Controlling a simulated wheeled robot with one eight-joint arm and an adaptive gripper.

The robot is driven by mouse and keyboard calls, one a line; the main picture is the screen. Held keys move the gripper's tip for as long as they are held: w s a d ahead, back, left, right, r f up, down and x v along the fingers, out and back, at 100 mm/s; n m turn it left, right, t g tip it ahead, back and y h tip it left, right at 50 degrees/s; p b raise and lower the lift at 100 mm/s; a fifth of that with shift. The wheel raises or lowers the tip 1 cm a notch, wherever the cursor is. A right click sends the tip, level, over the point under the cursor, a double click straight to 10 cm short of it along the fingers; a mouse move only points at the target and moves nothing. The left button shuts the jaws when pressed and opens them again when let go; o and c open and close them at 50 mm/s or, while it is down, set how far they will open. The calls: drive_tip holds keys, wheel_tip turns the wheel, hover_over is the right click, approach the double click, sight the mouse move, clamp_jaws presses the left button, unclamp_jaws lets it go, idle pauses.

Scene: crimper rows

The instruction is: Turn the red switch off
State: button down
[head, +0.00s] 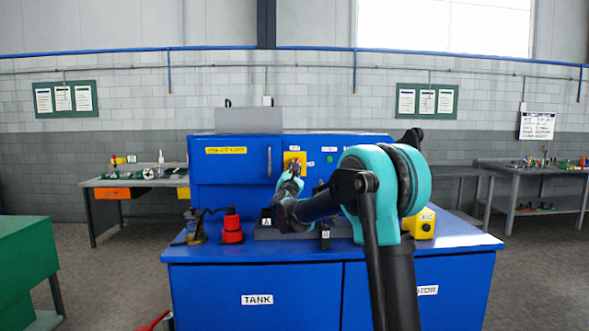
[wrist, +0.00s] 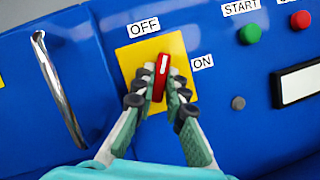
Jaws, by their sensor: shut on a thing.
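The red switch (wrist: 161,80) is a narrow handle with a white mark, set on a yellow plate (wrist: 126,62) on the blue panel. In the wrist view its marked end points up and slightly right, between the OFF label (wrist: 143,27) and the ON label (wrist: 203,62), closer to OFF. My gripper (wrist: 161,88) is shut on the handle, one finger on each side. The fingers hide the handle's lower sides. In the head view my gripper (head: 294,172) is at the yellow plate (head: 301,156), and the switch is hardly visible there.
A green START button (wrist: 250,34) and a red button (wrist: 300,19) sit right of the switch. A metal handle (wrist: 60,90) is on the left. On the blue bench (head: 220,254) stand a red object (head: 232,228) and a yellow block (head: 423,224).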

drive_tip(key=n+y, duration=0.2)
drive_tip(key=n, duration=0.2)
drive_tip(key=n+y, duration=0.2)
drive_tip(key=n, duration=0.2)
drive_tip(key=shift+d+f+t, duration=0.1)
drive_tip(key=shift+d+t, duration=0.05)
drive_tip(key=shift+t, duration=0.25)
drive_tip(key=c, duration=1.6)
unclamp_jaws()
drive_tip(key=shift+o, duration=0.2)
drive_tip(key=v, duration=1.2)
drive_tip(key=shift+d, duration=0.1)
